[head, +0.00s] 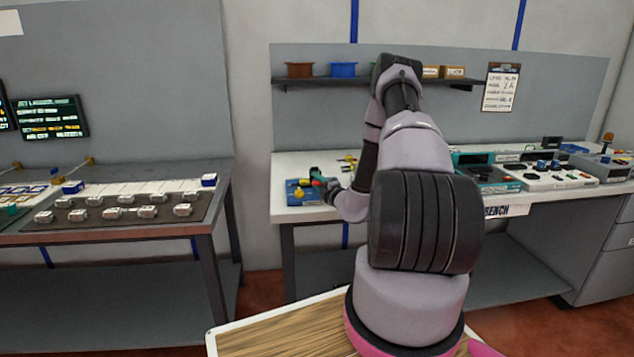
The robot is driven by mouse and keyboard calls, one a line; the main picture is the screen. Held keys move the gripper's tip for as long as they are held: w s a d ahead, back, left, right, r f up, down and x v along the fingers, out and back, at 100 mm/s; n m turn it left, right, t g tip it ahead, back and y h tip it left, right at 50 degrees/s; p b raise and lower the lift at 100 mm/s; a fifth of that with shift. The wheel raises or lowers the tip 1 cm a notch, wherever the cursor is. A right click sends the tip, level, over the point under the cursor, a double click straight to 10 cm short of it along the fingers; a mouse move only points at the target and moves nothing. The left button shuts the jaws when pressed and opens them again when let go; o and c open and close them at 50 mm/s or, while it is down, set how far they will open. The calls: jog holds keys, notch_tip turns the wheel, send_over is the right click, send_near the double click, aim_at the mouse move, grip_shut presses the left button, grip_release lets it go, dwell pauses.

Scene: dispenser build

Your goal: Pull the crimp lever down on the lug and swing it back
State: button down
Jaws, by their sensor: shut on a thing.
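The crimp tool (300,194) is a small blue block with a yellow part, at the left end of the white workbench. A lever with red and green parts (317,181) shows at its right side. My gripper (326,188) reaches the tool from the right and is shut on the lever. The fingers are small and partly hidden by my wrist, so the exact grip does not show. The lug is too small to make out.
Yellow items (348,162) lie on the bench behind my gripper. Teal and white trays with parts (540,176) fill the bench's right side. A shelf (340,82) with small bins hangs above. A separate table (150,228) with several metal parts stands at left.

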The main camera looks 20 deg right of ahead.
jog(key=shift+w+d+r, duration=0.15)
jog(key=shift+r, duration=0.2)
dwell(0.6)
